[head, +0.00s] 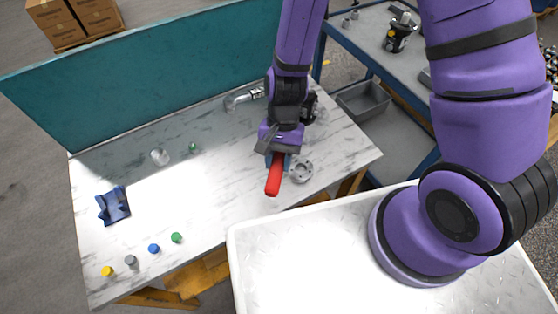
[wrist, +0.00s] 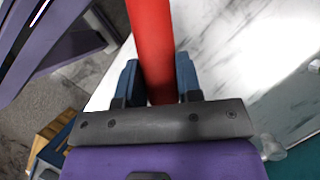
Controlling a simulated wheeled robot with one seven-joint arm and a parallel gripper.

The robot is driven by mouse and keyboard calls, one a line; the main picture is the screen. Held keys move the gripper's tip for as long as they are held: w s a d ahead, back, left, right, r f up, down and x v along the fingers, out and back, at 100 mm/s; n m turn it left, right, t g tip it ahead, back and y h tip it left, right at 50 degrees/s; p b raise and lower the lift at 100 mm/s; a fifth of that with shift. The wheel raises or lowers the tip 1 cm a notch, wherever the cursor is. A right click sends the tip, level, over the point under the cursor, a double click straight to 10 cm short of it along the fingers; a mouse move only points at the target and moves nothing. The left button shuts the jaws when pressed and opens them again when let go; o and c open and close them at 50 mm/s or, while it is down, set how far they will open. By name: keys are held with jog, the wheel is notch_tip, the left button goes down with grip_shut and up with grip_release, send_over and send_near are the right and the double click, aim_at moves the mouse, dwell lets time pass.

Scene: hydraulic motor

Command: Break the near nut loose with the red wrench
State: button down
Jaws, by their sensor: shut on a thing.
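The red wrench (head: 273,178) is in my gripper (head: 277,158), above the right part of the marble-topped bench. In the wrist view its red handle (wrist: 152,45) runs between the two blue fingers of my gripper (wrist: 158,80), which are shut on it. The wrench's working end is not clearly visible in either view. A grey round flanged part (head: 301,171) sits on the bench just right of the wrench; it may be part of the motor. I cannot make out the near nut.
A metal faucet-like fitting (head: 244,97) stands near the teal back panel (head: 150,80). A blue holder (head: 113,205) and several coloured caps, including a yellow one (head: 107,271), are at left. A grey bin (head: 364,101) is on the blue cart.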

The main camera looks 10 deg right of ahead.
jog(key=shift+s+r, duration=0.1)
jog(key=shift+r, duration=1.5)
